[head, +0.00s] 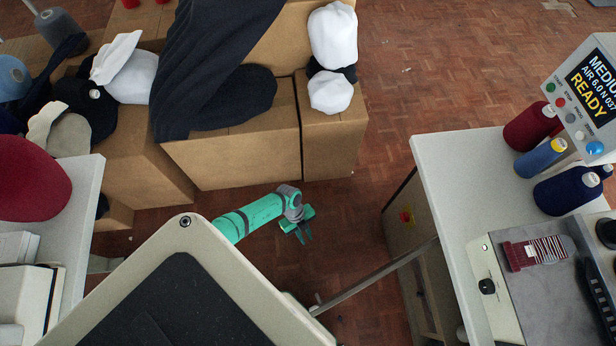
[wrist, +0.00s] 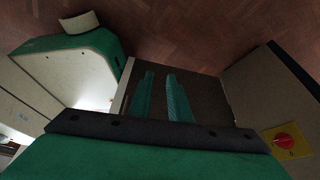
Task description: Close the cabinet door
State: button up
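The cabinet (head: 402,245) stands under the white table on the right, with a red knob on a yellow plate on its side. Its door (head: 375,277) stands open, seen nearly edge-on from above as a long grey strip reaching left from the cabinet. In the wrist view, a dark panel with a pale left edge, apparently the door (wrist: 210,95), lies beyond the fingers, beside the cabinet's side (wrist: 262,92). My gripper (head: 304,235) is in free air left of the cabinet, behind the door. Its two fingers (wrist: 161,98) are apart and empty. I see no contact with the door.
Cardboard boxes (head: 245,150) with dark cloth and caps stand at the back left. The white table (head: 440,165) carries thread cones and a machine with a screen. Another white table (head: 85,220) is at left. Parquet floor (head: 350,205) around my gripper is clear.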

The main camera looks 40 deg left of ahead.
jog(key=shift+x, duration=2.4)
grip_shut()
jog(key=shift+c, duration=1.8)
grip_release()
jog(key=o, duration=0.4)
jog(key=shift+c, duration=0.2)
jog(key=shift+a+r, duration=0.1)
